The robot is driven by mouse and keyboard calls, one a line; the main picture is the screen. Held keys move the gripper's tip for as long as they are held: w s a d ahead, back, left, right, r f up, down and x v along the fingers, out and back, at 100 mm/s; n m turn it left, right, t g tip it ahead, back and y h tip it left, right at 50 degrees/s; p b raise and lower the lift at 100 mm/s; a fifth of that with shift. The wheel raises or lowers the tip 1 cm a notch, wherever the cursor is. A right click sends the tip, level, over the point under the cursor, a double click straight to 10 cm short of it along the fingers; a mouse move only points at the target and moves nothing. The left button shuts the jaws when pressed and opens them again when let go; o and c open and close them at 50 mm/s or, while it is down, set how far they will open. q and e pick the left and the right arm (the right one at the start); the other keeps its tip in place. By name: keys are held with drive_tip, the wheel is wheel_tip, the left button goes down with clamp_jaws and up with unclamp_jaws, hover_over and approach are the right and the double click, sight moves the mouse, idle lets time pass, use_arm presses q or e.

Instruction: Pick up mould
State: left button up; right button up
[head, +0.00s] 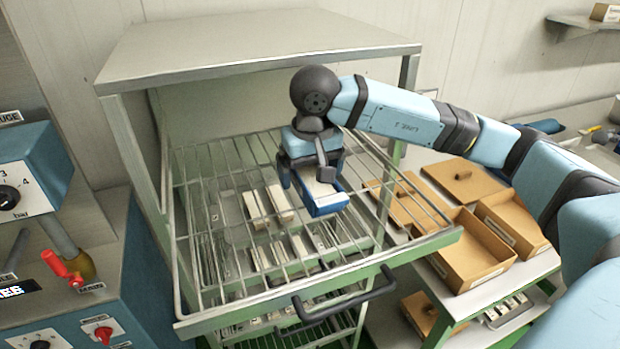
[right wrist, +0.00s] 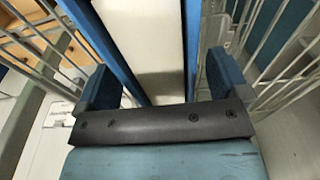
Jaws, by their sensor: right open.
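The mould (head: 322,205) is a blue, narrow trough with a pale filling or inside, on the wire rack of the pulled-out shelf. In the right wrist view the mould (right wrist: 190,50) shows as blue side walls around a cream strip, running away from the gripper. My right gripper (head: 305,178) is at the far end of the mould, pointing down over the rack. In the right wrist view its two fingers (right wrist: 162,82) stand apart, one on each side of the mould. Whether they touch it I cannot tell. My left gripper is not in view.
The wire rack (head: 215,290) has raised side rails and a dark front handle (head: 345,296). Several pale bars show through the wires below. Brown boxes (head: 462,255) stand on a table to the right. A blue control panel (head: 35,175) is at the left.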

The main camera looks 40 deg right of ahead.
drive_tip(key=c, duration=1.2)
